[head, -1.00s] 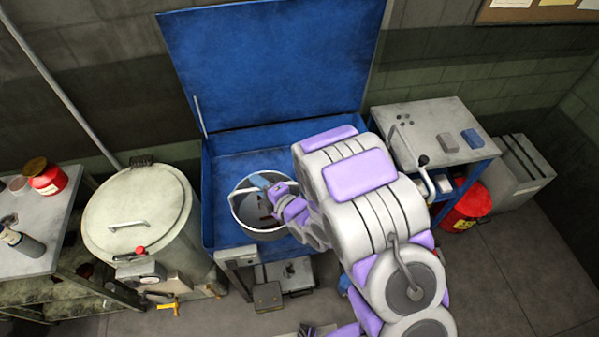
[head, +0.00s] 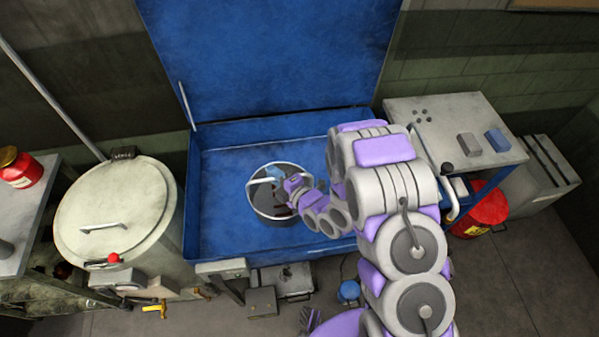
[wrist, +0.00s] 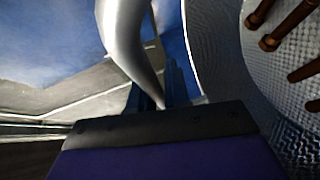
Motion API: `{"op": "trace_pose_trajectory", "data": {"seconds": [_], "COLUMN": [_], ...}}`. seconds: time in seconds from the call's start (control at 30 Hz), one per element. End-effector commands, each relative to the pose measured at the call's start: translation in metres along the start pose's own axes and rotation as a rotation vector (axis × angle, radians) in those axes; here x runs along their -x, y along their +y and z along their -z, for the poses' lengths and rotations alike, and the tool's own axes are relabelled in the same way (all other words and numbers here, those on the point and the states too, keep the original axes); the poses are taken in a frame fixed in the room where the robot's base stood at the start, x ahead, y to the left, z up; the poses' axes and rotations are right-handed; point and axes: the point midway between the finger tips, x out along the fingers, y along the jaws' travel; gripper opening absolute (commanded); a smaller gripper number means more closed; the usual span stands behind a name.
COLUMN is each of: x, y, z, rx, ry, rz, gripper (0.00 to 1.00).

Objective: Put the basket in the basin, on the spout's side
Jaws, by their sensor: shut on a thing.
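The basket (head: 255,205) is a round grey metal pail with a pale bail handle. Brown bolt-like pieces (wrist: 272,22) show inside it in the wrist view. My gripper (head: 274,174) is shut on the basket's handle (wrist: 130,40), its blue fingers partly hidden behind the handle in the wrist view. The basket hangs upright over the left-middle of the blue basin (head: 215,225), inside its walls in the picture; I cannot tell whether it touches the floor. A curved pale pipe with a dark tip (head: 452,205), possibly the spout, stands right of the basin, partly behind my arm.
The basin's blue lid (head: 265,60) stands open behind. A pale round tank (head: 115,215) is at left, with a shelf carrying a red can (head: 22,171). A grey side table (head: 455,115) and a red bin (head: 485,210) are at right. Basin floor left of the basket is clear.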

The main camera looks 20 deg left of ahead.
Motion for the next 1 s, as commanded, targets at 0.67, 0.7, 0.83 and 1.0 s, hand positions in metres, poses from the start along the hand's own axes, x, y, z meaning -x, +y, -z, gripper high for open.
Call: {"op": "trace_pose_trajectory", "data": {"seconds": [0.67, 0.7, 0.83, 1.0], "x": [-0.009, -0.008, -0.007, -0.01], "y": [0.003, 0.003, -0.002, -0.022], "z": [-0.135, -0.137, -0.14, -0.142], "rx": [0.004, 0.003, 0.0, -0.001], "ry": [-0.004, -0.004, -0.002, -0.003], "rz": [0.003, 0.003, 0.002, 0.001], "gripper": [0.0, 0.0, 0.0, 0.0]}}
